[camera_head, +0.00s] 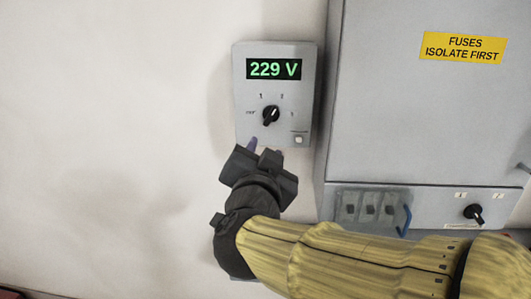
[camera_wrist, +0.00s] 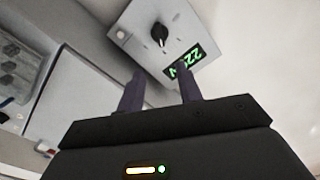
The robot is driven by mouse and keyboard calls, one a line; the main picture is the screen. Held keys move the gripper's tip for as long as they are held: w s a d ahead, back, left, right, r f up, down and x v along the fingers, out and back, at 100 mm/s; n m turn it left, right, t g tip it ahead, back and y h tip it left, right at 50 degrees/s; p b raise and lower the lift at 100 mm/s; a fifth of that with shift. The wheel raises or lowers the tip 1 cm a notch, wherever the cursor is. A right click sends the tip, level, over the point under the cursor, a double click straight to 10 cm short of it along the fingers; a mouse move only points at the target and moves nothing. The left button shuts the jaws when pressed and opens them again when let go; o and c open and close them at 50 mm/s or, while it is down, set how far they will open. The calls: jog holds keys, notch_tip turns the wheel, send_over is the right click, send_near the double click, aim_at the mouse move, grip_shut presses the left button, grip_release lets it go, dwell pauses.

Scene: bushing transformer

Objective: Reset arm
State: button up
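My gripper (camera_head: 264,148) is raised at the lower edge of the grey meter box (camera_head: 246,95), with my yellow arm reaching in from the lower right. In the wrist view my gripper (camera_wrist: 162,92) shows two dark purple fingers standing apart, with nothing between them. The box has a green display reading 229 V (camera_head: 274,69) and a black selector knob (camera_head: 271,115), with marks 1 and 2 above it. The knob also shows in the wrist view (camera_wrist: 159,36), beyond the fingertips and apart from them.
A large grey cabinet (camera_head: 400,110) with a yellow "FUSES ISOLATE FIRST" label (camera_head: 463,48) stands to the right. Its lower panel has several fuse holders (camera_head: 369,209), a blue handle (camera_head: 405,221) and a black knob (camera_head: 474,213). The wall to the left is bare.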

jog(key=w+d+f+n+g+y+p, duration=0.1)
jog(key=w+d+f+n+g+y, duration=0.15)
jog(key=f, duration=0.45)
jog(key=w+d+f+n+g+y+p, duration=0.1)
jog(key=d+f+n+g+p, duration=0.15)
jog(key=f, duration=0.35)
jog(key=s+d+f+n+g+h+p, duration=0.1)
jog(key=s+d+f+g+h, duration=0.2)
jog(key=s+d+f+g, duration=0.7)
jog(key=s+d+f, duration=0.2)
jog(key=d+f, duration=0.1)
jog(key=f, duration=0.1)
jog(key=shift+s+f, duration=0.35)
jog(key=shift+s, duration=0.05)
dwell(1.5)
